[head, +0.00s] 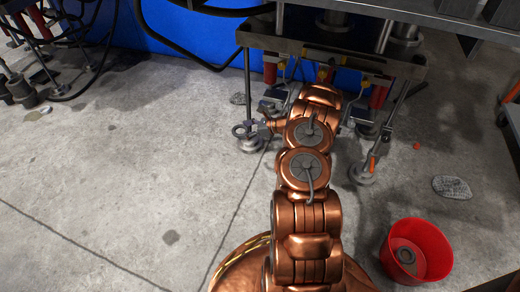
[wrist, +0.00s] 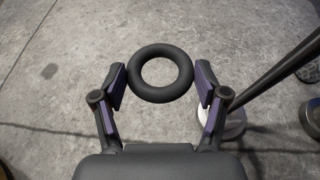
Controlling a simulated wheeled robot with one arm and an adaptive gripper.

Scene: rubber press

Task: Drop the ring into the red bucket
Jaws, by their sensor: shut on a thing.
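My gripper (wrist: 160,82) is shut on a dark ring (wrist: 138,75), with one finger pad on each side of it. The ring is held flat to the wrist view, with grey floor visible through its hole. In the head view the ring (head: 239,131) shows small at the left of my gripper (head: 248,130), beside the press legs. The red bucket (head: 444,262) stands upright on the floor at the lower right, well away from my gripper. Another dark ring (head: 404,256) appears to lie inside it.
The press frame (head: 335,58) stands behind and right of my gripper, with legs and round feet (head: 361,174) on the floor. A blue panel (head: 115,35) is behind. A flat grey patch (head: 452,187) lies near the bucket. Open concrete (head: 110,190) lies to the left.

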